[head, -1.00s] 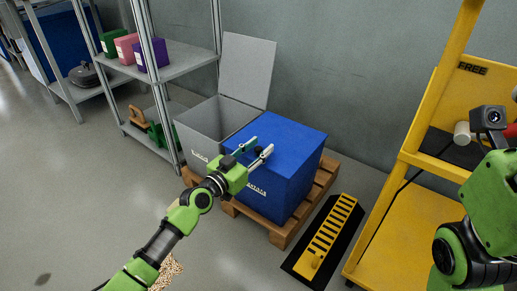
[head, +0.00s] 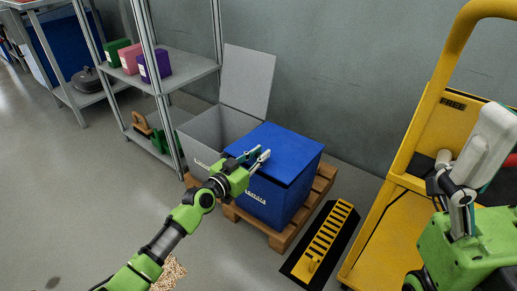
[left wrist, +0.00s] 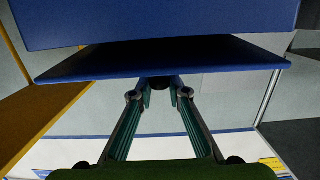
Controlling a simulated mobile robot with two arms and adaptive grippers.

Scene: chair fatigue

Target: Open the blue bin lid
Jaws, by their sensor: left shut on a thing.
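The blue bin (head: 270,202) stands on a wooden pallet with its blue lid (head: 285,146) on top. The lid looks slightly raised at the front, and a narrow gap shows between it and the bin in the left wrist view (left wrist: 180,62). My left gripper (head: 262,157) is at the front left part of the lid, shut on a small dark knob (left wrist: 158,82). The knob is mostly hidden by the fingers in the head view. My right gripper (head: 478,160) is at the right edge, far from the bin, and its finger opening is unclear.
An open grey bin (head: 205,135) with its lid up stands beside the blue one on the pallet (head: 322,190). A black and yellow ramp (head: 322,238) and a yellow cart (head: 385,225) are to the right. A metal shelf (head: 185,75) stands at the left.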

